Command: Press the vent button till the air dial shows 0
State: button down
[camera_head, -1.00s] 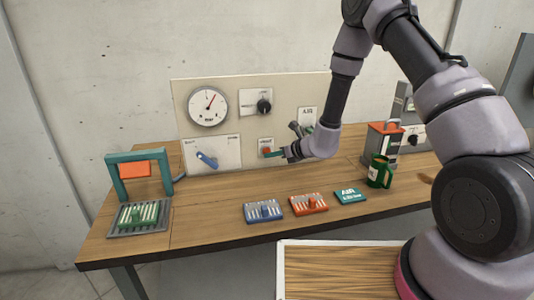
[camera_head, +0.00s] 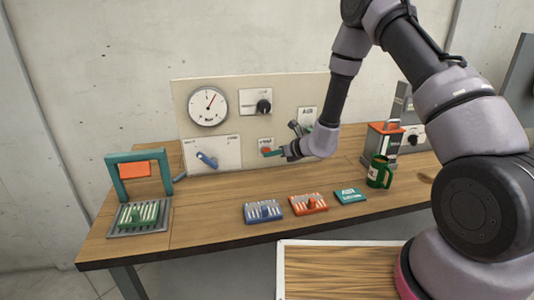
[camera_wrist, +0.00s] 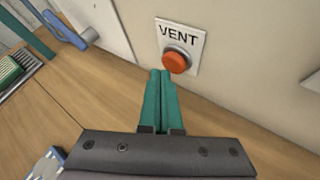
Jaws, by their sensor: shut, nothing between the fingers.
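The vent button is a red-orange round knob (camera_wrist: 176,61) on a white plate lettered VENT (camera_wrist: 181,36), on the upright panel. My gripper (camera_wrist: 161,74) is shut and empty, its teal fingers together just in front of and slightly below the button in the wrist view. Whether the tips touch it, I cannot tell. In the head view my gripper (camera_head: 279,152) is at the vent plate and partly covers it. The air dial (camera_head: 208,105) is a round white gauge at the panel's upper left. Its red needle points up and slightly right; the numbers are too small to read.
The panel (camera_head: 240,122) also carries a black knob (camera_head: 263,106) and a blue lever (camera_head: 207,159).

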jog(key=shift+w+a, duration=0.15)
jog(key=shift+w, duration=0.3)
dwell(1.8)
jog(key=shift+s, duration=0.1)
dwell(1.1)
jog(key=shift+s+d, duration=0.2)
jog(key=shift+s, duration=0.5)
jog(key=shift+s, duration=0.1)
jog(key=shift+s+d, duration=0.25)
jog(key=shift+s, duration=0.55)
jog(key=shift+s+d, duration=0.25)
jog(key=shift+s, duration=0.5)
jog(key=shift+s+d, duration=0.25)
jog(key=shift+s, duration=0.55)
